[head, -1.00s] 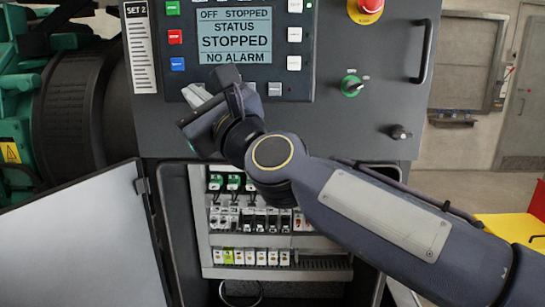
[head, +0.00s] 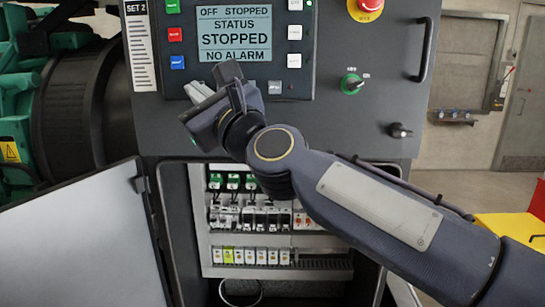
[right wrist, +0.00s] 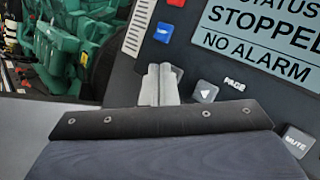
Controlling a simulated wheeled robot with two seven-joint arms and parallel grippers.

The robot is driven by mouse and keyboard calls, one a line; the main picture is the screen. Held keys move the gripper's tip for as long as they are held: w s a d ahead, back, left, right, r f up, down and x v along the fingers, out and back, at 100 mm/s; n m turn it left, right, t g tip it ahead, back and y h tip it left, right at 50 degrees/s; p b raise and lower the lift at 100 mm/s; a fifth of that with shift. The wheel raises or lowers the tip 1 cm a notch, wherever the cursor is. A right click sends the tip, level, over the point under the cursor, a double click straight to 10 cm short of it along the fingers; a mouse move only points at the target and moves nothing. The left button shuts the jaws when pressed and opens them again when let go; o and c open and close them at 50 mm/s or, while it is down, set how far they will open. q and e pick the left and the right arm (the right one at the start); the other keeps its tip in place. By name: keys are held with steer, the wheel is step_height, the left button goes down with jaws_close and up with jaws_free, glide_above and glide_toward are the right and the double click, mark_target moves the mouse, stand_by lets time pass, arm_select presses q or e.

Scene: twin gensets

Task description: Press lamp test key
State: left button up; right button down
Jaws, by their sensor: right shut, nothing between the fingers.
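The grey control panel (head: 300,122) carries a lit display (head: 234,34) reading STOPPED and NO ALARM. White keys (head: 294,61) run down the display's right side, with labels too small to read, so I cannot tell which is the lamp test key. My right gripper (head: 196,91) is in front of the panel, below the blue key (head: 178,62) and the display's lower left corner. In the right wrist view its fingers (right wrist: 159,84) are together and empty, left of an arrow key (right wrist: 205,91) marked PAGE. I cannot tell whether the tips touch the panel. My left gripper is out of view.
A MUTE key (right wrist: 298,140) is right of the arrow key. An open cabinet door (head: 85,245) stands lower left.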

steer(key=shift+w, duration=0.3)
steer(key=shift+s, duration=0.15)
stand_by(0.3)
steer(key=shift+s, duration=0.8)
steer(key=s+p, duration=0.1)
steer(key=s, duration=0.5)
stand_by(0.5)
